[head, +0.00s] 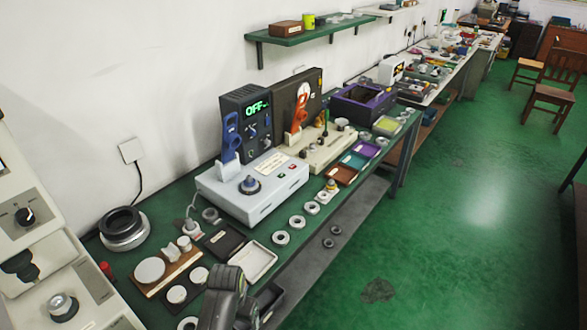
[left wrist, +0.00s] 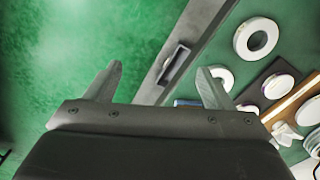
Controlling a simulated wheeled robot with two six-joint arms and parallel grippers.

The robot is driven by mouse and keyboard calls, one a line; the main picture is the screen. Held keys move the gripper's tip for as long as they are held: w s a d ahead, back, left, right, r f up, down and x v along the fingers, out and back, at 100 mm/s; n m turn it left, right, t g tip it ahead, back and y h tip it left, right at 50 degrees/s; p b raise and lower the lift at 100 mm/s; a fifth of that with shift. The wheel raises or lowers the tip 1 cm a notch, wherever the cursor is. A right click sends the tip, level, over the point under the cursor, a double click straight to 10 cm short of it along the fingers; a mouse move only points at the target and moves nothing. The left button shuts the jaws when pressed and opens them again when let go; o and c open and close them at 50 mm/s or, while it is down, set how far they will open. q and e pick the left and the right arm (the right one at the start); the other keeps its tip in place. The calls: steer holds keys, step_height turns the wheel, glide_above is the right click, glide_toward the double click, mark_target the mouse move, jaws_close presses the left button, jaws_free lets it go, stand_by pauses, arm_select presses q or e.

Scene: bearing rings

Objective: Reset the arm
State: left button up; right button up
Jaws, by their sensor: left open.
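My left gripper (left wrist: 160,82) is open and empty, its two fingers apart above the green floor and the table's front edge. In the head view a dark part of my left arm (head: 226,298) shows at the bottom, over the near end of the table; its fingertips cannot be made out there. Pale bearing rings (head: 275,239) lie in a row along the front of the green table (head: 205,183). In the left wrist view one ring (left wrist: 241,40) lies right of the fingers, and another (left wrist: 226,74) is partly behind the right finger. My right gripper is not in view.
Trays (head: 262,250), a wooden board (head: 150,287) with pale discs and a dark ring stack (head: 122,225) are nearby. The floor (head: 430,220) to the right is mostly clear.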

arm_select(q)
steer(key=s+a+f+b, duration=0.2)
steer(key=s+f, duration=0.2)
steer(key=f, duration=0.5)
steer(key=s+a+f+n+b, duration=0.1)
steer(key=s+a+f+b, duration=0.25)
steer(key=f, duration=0.55)
steer(key=s+a+f+b, duration=0.2)
steer(key=s+f, duration=0.3)
steer(key=f, duration=0.4)
steer(key=s+a+f+n+b, duration=0.1)
steer(key=s+a+f+b, duration=0.1)
steer(key=s+f, duration=0.3)
steer(key=s+a+f+b, duration=0.1)
steer(key=s+a+f, duration=0.3)
steer(key=s, duration=0.7)
steer(key=s+a+f+n+t+y+b, duration=0.1)
steer(key=s+a+f+b, duration=0.1)
steer(key=s+f, duration=0.5)
steer(key=shift+s+a+n+b, duration=0.35)
steer(key=shift+s+a, duration=0.25)
steer(key=shift+s, duration=0.3)
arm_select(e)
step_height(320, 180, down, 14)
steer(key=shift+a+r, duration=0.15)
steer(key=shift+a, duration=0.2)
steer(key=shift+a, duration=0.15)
